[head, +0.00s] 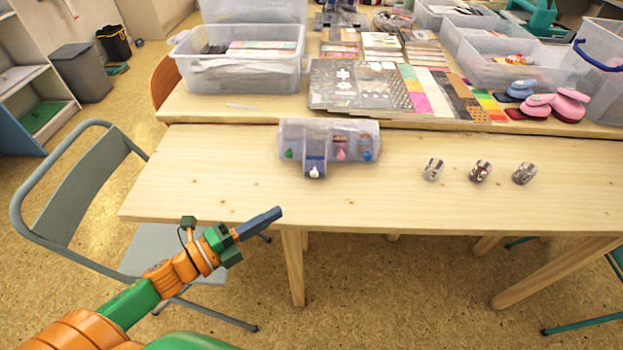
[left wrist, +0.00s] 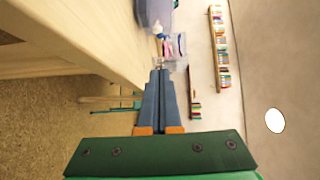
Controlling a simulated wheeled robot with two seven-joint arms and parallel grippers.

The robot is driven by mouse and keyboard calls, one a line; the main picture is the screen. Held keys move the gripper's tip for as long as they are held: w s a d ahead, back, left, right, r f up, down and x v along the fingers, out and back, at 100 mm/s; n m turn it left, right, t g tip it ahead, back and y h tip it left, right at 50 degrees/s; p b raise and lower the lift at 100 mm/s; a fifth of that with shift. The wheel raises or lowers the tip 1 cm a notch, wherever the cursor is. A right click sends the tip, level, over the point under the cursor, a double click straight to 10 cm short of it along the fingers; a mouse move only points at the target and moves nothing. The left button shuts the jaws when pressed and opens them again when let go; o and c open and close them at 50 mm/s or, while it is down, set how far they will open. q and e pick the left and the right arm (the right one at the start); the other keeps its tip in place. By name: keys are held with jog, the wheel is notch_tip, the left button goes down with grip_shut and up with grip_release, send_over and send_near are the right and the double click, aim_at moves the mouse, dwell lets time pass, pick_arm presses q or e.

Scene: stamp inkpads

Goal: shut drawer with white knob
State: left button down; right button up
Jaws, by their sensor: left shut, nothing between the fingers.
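A small translucent drawer unit (head: 340,128) stands on the near wooden table. Its drawers have coloured knobs: green at left, then white, pink and blue. The drawer with the white knob (head: 316,164) sticks out of the front toward me. Its white knob (head: 315,173) faces me; it also shows in the left wrist view (left wrist: 157,28). My left gripper (head: 277,212) is shut and empty, in front of the table's near edge and to the left of the open drawer, apart from it. In the left wrist view its fingertips (left wrist: 159,72) point toward the unit.
Several small metallic cylinders (head: 480,171) stand on the table to the right of the unit. A table behind holds clear bins (head: 240,75), paper sheets and pink punches (head: 556,105). A grey chair (head: 75,190) stands at left. The tabletop around the unit is clear.

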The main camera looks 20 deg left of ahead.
aim_at(315, 161)
pick_arm(q)
jog(key=x, duration=0.7)
jog(key=shift+w+d, duration=0.2)
jog(key=shift+w, duration=0.15)
jog(key=w, duration=0.2)
jog(key=shift+w+a+f, duration=0.2)
jog(key=shift+w, duration=0.1)
jog(key=shift+w+a, duration=0.15)
jog(key=shift+w, duration=0.55)
pick_arm(e)
jog(key=shift+s+a+f, duration=0.1)
jog(key=shift+a+f, duration=0.1)
jog(key=shift+f, duration=0.15)
